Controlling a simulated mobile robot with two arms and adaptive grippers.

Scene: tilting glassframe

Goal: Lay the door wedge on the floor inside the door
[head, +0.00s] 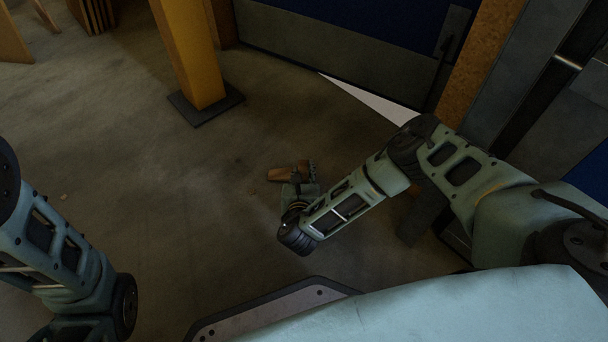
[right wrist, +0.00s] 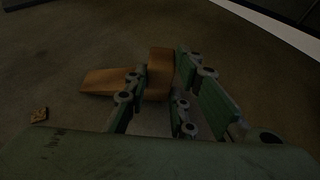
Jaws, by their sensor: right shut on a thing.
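The door wedge (head: 283,174) is a brown wooden piece in the grasp of my right gripper (head: 304,178), near the middle of the head view. In the right wrist view the wedge (right wrist: 105,82) lies across the gripper (right wrist: 150,92), its thin end pointing left and its thick end between the fingers. The right gripper is shut on it, low over the concrete floor; I cannot tell whether the wedge touches the floor. The door (head: 330,45), dark blue with a grey lower panel and a dark handle, is at the top. My left gripper is out of view.
A yellow post (head: 190,50) on a dark base plate (head: 206,104) stands at the upper left. A wood-coloured frame post (head: 478,60) is right of the door. A bright white strip (head: 370,100) shows under the door. A small chip (right wrist: 39,115) lies on the otherwise open floor.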

